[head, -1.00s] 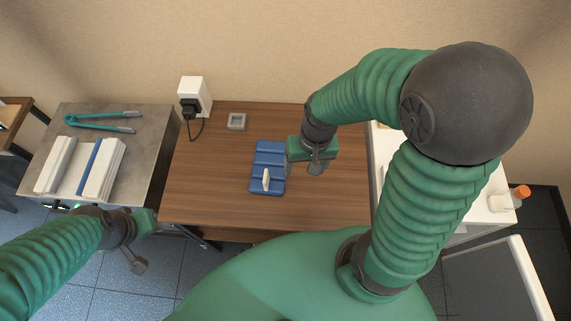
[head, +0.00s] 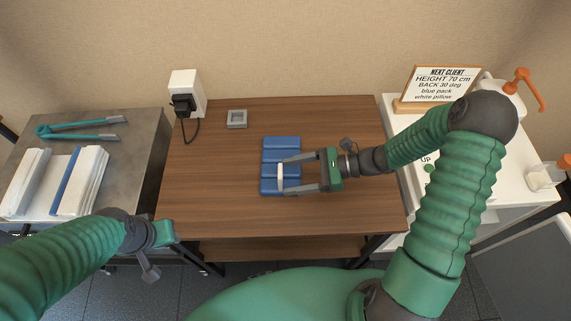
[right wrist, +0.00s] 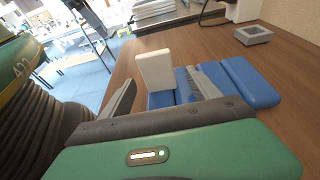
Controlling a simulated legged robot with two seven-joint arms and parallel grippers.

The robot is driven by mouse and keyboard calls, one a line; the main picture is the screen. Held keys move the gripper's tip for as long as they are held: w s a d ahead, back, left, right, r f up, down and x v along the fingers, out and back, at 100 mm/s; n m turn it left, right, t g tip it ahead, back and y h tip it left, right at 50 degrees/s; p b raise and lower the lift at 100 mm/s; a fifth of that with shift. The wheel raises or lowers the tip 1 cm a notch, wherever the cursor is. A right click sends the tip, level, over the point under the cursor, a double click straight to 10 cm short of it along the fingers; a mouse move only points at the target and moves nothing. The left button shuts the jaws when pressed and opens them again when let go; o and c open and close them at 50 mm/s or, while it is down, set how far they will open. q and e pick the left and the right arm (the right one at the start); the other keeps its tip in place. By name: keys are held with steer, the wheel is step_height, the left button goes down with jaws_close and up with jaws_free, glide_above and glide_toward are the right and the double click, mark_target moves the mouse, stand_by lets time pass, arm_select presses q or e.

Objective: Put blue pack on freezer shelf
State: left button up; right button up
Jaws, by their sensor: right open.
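The blue pack (head: 281,148), ribbed and flat, lies on the wooden table with a white upright tab (head: 281,174) near its front end. My right gripper (head: 287,174) is open, reaching in from the right, with its fingers on either side of the tab. The right wrist view shows the white tab (right wrist: 155,70) standing between the spread fingers, with the blue pack (right wrist: 250,82) under and beyond them. I cannot tell whether the fingers touch it. My left gripper (head: 160,238) hangs at the lower left, away from the pack; its jaw opening is unclear. I cannot identify a freezer shelf.
The wooden table (head: 215,200) is otherwise mostly clear. A small grey square tray (head: 237,119) and a white box with a black plug (head: 187,92) stand at its back. A metal table (head: 140,150) holds green-handled tongs and white stacks. A sign (head: 440,88) stands at the right.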

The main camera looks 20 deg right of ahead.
mark_target(273, 183)
steer(key=x, duration=0.4)
steer(key=r+x, duration=0.1)
steer(key=x, duration=0.1)
steer(key=shift+s+a, duration=0.2)
steer(key=shift+s, duration=0.15)
steer(key=shift+w+a+f, duration=0.15)
steer(key=shift+w+f, duration=0.05)
steer(key=shift+f, duration=0.15)
steer(key=shift+w+d+f, duration=0.15)
steer(key=shift+d, duration=0.65)
steer(key=shift+a, duration=0.5)
steer(key=c, duration=0.4)
steer(key=shift+a, duration=0.55)
steer(key=c, duration=0.5)
steer(key=shift+c, duration=1.1)
steer(key=shift+d, duration=0.2)
steer(key=shift+c, duration=1.1)
steer(key=shift+d, duration=0.2)
jaws_close()
arm_select(q)
steer(key=shift+s+a+f, duration=0.1)
steer(key=shift+a+f, duration=0.2)
steer(key=shift+a, duration=0.15)
arm_select(e)
steer(key=shift+d, duration=0.2)
